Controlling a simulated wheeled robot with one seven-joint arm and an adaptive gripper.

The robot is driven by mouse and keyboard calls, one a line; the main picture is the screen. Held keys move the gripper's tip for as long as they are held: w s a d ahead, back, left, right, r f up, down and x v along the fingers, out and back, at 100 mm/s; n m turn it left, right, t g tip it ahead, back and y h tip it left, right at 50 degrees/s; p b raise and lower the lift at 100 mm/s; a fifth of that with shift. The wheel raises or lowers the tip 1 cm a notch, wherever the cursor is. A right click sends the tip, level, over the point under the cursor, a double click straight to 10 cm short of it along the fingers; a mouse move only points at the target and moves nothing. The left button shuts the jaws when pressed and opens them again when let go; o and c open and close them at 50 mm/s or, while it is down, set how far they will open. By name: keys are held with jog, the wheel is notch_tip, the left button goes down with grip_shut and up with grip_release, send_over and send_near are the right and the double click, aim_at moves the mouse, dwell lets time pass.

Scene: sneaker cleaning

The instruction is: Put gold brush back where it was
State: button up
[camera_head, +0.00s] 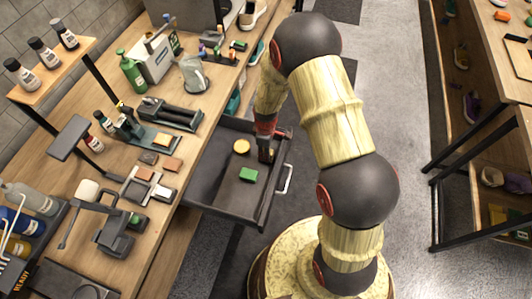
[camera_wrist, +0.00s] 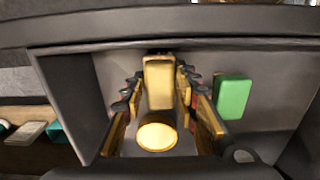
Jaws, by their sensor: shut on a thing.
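The gold brush (camera_wrist: 158,84) is a tan-gold block held upright between the fingers in the wrist view. My gripper (camera_wrist: 159,92) is shut on it, one finger on each side. In the head view my gripper (camera_head: 266,148) points down into the open grey drawer (camera_head: 209,180), near its right side. The brush is mostly hidden there by the fingers. Whether the brush touches the drawer floor, I cannot tell.
A round yellow thing (camera_head: 241,146) and a green block (camera_head: 248,174) lie in the drawer, to the left of and below my gripper in the head view. The drawer's front has a metal handle (camera_head: 286,179). The wooden workbench (camera_head: 190,155) beside it is crowded with bottles and tools.

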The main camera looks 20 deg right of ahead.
jog(key=o, duration=1)
jog(key=s+r+m+t+p, duration=0.1)
jog(key=s+r+m+p, duration=0.15)
jog(key=r, duration=1.45)
jog(key=s+r+m+t+p, duration=0.1)
jog(key=s+r+m+t, duration=0.15)
jog(key=r, duration=1.45)
jog(key=s+r+m, duration=0.2)
jog(key=s+r, duration=0.2)
jog(key=s, duration=0.1)
jog(key=s+r+m+t, duration=0.1)
jog(key=s+r+m, duration=0.1)
jog(key=s+r, duration=0.2)
jog(key=s+r+m+t, duration=0.1)
jog(key=s+r, duration=0.3)
jog(key=s, duration=0.4)
jog(key=shift+r+m, duration=0.25)
jog(key=shift+m, duration=0.15)
